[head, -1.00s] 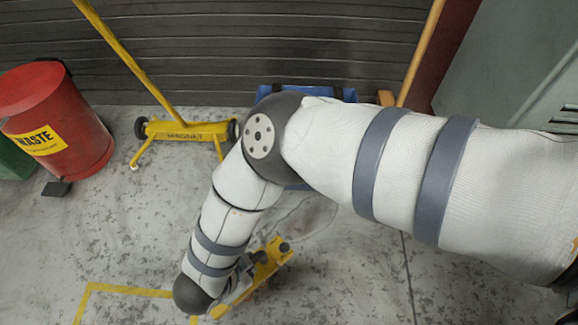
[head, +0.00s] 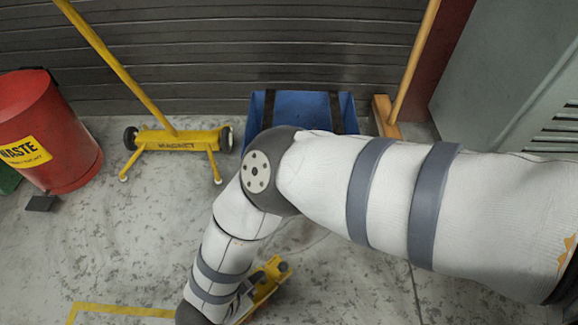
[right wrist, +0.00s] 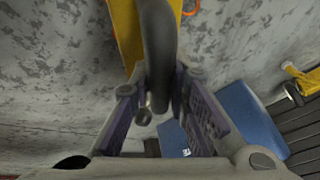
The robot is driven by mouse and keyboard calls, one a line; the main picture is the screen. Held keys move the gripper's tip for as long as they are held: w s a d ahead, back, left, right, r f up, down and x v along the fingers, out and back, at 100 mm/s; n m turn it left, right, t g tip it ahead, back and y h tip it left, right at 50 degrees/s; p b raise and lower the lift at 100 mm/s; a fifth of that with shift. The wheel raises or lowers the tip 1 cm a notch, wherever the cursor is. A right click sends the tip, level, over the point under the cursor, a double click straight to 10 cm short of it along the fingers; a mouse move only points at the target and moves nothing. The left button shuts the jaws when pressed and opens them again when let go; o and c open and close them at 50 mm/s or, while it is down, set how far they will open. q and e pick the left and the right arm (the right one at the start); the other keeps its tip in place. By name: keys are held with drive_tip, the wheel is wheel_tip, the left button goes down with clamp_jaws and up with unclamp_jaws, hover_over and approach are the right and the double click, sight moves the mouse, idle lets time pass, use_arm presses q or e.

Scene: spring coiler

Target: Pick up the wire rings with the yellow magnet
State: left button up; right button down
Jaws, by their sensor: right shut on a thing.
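A yellow tool (head: 268,277) with dark knobs is at the lower middle of the head view, close to the floor. In the right wrist view, my right gripper (right wrist: 158,92) is shut on its dark grey handle (right wrist: 160,40), with the yellow body (right wrist: 124,30) beyond. I cannot read a label on it. A wheeled yellow sweeper marked MAGNET (head: 178,141), with a long handle, stands at the back left. Wire rings cannot be made out clearly; my right arm covers much of the floor. A small orange curved piece (right wrist: 190,6) shows in the right wrist view. My left gripper is out of view.
A blue bin (head: 347,112) stands by the slatted wall, partly behind my right arm. A broom (head: 386,115) leans right of it, beside a grey-green cabinet (head: 495,70). A red waste bin (head: 75,150) is at left. Yellow tape (head: 120,309) marks the floor.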

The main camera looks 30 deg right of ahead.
use_arm(q)
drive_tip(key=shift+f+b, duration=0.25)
drive_tip(key=shift+b, duration=0.05)
use_arm(e)
drive_tip(key=shift+f, duration=0.45)
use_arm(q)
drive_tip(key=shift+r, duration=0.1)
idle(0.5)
use_arm(e)
drive_tip(key=shift+r+p, duration=0.25)
drive_tip(key=shift+p, duration=0.15)
wheel_tip(320, 180, up, 6)
drive_tip(key=p, duration=0.5)
drive_tip(key=shift+f, duration=0.15)
drive_tip(key=shift+r+p, duration=1.1)
drive_tip(key=shift+r, duration=0.4)
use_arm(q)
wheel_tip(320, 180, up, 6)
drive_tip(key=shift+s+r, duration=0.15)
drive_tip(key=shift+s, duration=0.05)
use_arm(e)
drive_tip(key=shift+f, duration=0.1)
